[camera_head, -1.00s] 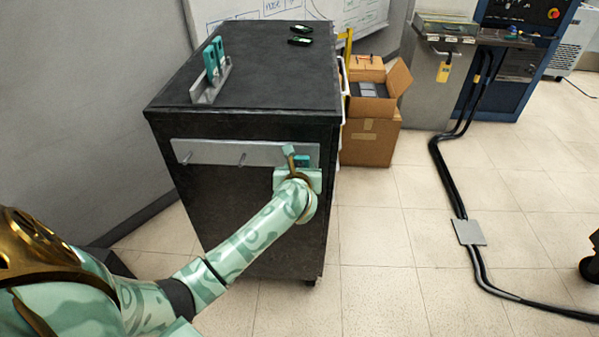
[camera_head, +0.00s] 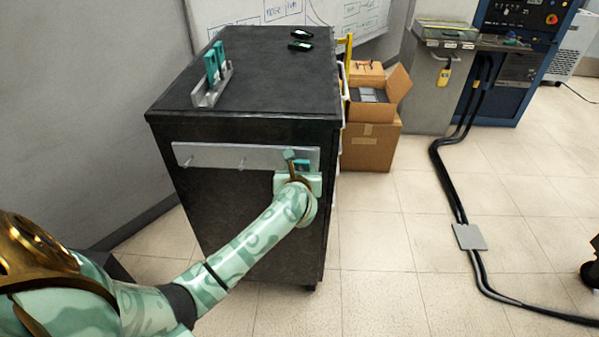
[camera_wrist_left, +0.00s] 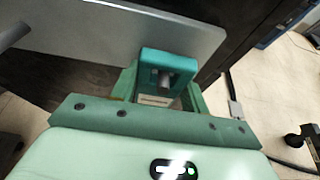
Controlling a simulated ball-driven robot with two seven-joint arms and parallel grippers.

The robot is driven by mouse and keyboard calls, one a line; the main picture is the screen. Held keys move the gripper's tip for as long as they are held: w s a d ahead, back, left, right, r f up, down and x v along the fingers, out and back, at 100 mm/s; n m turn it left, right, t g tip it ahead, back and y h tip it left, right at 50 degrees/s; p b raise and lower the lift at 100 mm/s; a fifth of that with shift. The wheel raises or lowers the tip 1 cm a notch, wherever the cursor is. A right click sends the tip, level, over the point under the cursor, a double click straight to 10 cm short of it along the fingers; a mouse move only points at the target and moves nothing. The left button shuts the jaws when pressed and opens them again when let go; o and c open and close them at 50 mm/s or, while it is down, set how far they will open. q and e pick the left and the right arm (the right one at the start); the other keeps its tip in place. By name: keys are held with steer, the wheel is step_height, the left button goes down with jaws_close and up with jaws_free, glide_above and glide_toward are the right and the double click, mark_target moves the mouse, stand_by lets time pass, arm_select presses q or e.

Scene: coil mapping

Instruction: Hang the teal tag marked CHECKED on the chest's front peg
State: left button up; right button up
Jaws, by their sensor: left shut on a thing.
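The teal tag (camera_head: 302,165) is at the right end of the metal peg strip (camera_head: 215,155) on the front of the black chest (camera_head: 230,215). My left gripper (camera_head: 298,172) is shut on the tag, up against the strip. In the left wrist view the tag (camera_wrist_left: 168,68) stands between the fingers of my left gripper (camera_wrist_left: 163,90), and a grey peg end (camera_wrist_left: 165,80) shows in its opening. Its lettering cannot be read. Two other pegs stick out bare further left, one near the strip's middle (camera_head: 242,162). My right gripper is not in view.
On the chest top stand a metal rack (camera_head: 212,90) with teal tags (camera_head: 211,68) and two small dark devices (camera_head: 300,45). Cardboard boxes (camera_head: 370,145) stand right of the chest. Black cables (camera_head: 455,195) run over the floor at the right.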

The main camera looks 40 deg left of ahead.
arm_select(q)
steer(key=shift+w+a+r, duration=0.1)
steer(key=shift+a+r, duration=0.1)
steer(key=o, duration=0.9)
steer(key=shift+c, duration=0.2)
steer(key=shift+o, duration=0.9)
steer(key=shift+w+d, duration=0.15)
steer(key=shift+f, duration=0.2)
steer(key=shift+c, duration=0.7)
steer(key=shift+s, duration=0.25)
